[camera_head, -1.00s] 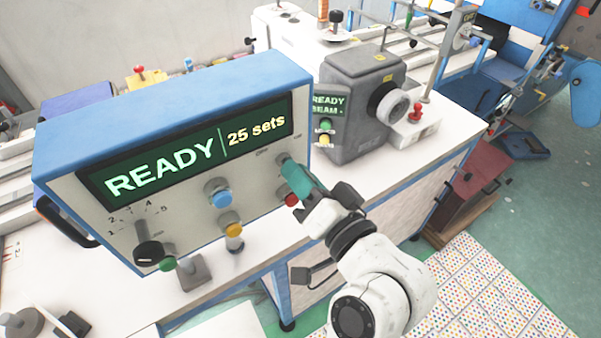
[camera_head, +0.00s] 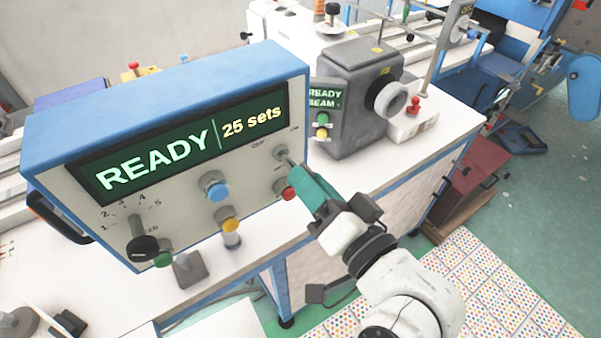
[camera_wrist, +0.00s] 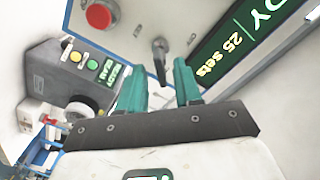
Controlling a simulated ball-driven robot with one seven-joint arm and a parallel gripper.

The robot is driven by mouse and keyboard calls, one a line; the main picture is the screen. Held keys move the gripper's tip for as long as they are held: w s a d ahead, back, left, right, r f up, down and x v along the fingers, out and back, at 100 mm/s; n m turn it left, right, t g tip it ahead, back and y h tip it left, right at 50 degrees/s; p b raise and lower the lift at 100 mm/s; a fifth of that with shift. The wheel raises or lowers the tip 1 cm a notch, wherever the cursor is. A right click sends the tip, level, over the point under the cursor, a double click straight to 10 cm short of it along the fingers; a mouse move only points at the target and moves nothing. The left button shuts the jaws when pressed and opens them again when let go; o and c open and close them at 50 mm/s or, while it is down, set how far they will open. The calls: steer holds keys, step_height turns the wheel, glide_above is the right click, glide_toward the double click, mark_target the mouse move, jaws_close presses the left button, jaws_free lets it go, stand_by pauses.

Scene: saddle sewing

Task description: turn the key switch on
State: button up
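The key switch (camera_head: 283,153) is on the right part of the control box's front panel, under small labels at its upper left and upper right. In the wrist view the key (camera_wrist: 160,55) sticks out from the panel toward me. Which label it points to is too small to tell. My gripper (camera_head: 301,172) is at the lower right of the key, its teal fingers pointing at the panel. In the wrist view the gripper (camera_wrist: 157,78) is open, with the key ahead of the gap between its fingers; I see nothing held.
A red button (camera_head: 287,190) sits just below the key, close to my fingers. A blue button (camera_head: 217,190) and a rotary knob (camera_head: 144,247) are farther left. The display (camera_head: 190,150) reads "READY 25 sets". A grey machine (camera_head: 355,100) stands behind at the right.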

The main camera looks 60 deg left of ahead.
steer(key=d+b, duration=0.1)
steer(key=d, duration=0.6)
steer(key=shift+w, duration=0.35)
steer(key=w+d+f+m+t+h, duration=0.3)
steer(key=d+f+h, duration=0.2)
steer(key=d+f, duration=0.65)
steer(key=w+d+f+m+t+h, duration=0.3)
steer(key=w+d+f+h, duration=0.15)
steer(key=d+f, duration=0.75)
steer(key=s+d+f+m+g+h, duration=0.1)
steer(key=s+d+f+h, duration=0.1)
steer(key=s+d, duration=0.3)
steer(key=s+d+f+m+g+h, duration=0.1)
steer(key=s+d, duration=0.4)
steer(key=d, duration=0.6)
steer(key=s+d+f+m+g+h, duration=0.1)
steer(key=s+d+f+m+h, duration=0.1)
steer(key=s+d+f+h, duration=0.3)
steer(key=d, duration=0.3)
steer(key=shift+s+d+m+h, duration=0.2)
steer(key=shift+s+m+h, duration=0.1)
steer(key=shift+h, duration=0.05)
steer(key=shift+a, duration=0.15)
